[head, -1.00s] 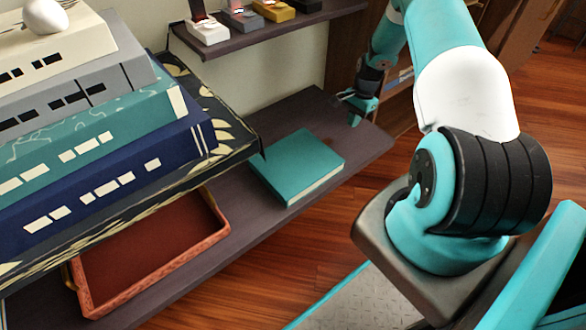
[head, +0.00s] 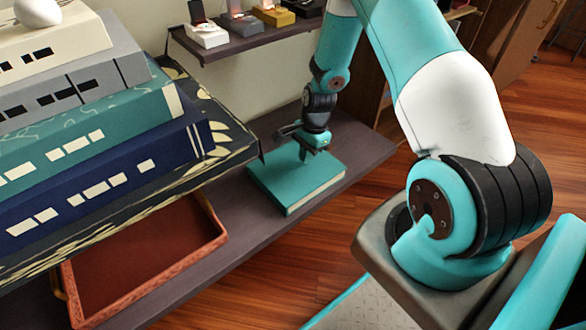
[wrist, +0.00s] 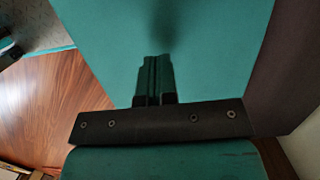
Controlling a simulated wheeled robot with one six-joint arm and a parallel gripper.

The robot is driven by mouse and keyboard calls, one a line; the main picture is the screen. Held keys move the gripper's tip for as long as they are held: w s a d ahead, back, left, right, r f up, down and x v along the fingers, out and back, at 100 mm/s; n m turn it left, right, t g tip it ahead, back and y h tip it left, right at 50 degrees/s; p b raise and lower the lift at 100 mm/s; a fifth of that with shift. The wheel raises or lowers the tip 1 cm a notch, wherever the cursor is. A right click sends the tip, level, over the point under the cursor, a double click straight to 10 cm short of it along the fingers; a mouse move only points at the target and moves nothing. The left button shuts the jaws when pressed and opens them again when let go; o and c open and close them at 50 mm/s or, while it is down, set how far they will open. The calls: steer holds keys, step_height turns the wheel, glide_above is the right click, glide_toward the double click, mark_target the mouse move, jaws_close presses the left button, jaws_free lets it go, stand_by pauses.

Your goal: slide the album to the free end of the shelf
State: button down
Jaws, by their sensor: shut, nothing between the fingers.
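The album (head: 290,190) is a flat teal book lying on the dark lower shelf (head: 362,152), to the right of a stack of big boxes. My gripper (head: 303,155) points down over the album's far part. In the wrist view the gripper's fingers (wrist: 153,78) are together with nothing between them, and the album's teal cover (wrist: 195,45) fills the area beyond the tips. I cannot tell whether the fingertips touch the cover. The shelf to the right of the album is bare.
A red tray (head: 140,265) stands on the shelf left of the album. A stack of large boxes (head: 100,190) overhangs there. A small upper shelf (head: 255,40) carries several little boxes. Wooden floor (head: 290,255) lies in front.

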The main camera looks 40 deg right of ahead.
mark_target(293, 171)
steer(key=a, duration=0.2)
steer(key=a+f+b, duration=0.1)
steer(key=a, duration=0.2)
steer(key=shift+b, duration=0.3)
steer(key=shift+s+f, duration=0.1)
steer(key=shift+f, duration=0.2)
steer(key=shift+f, duration=0.1)
steer(key=shift+d, duration=0.15)
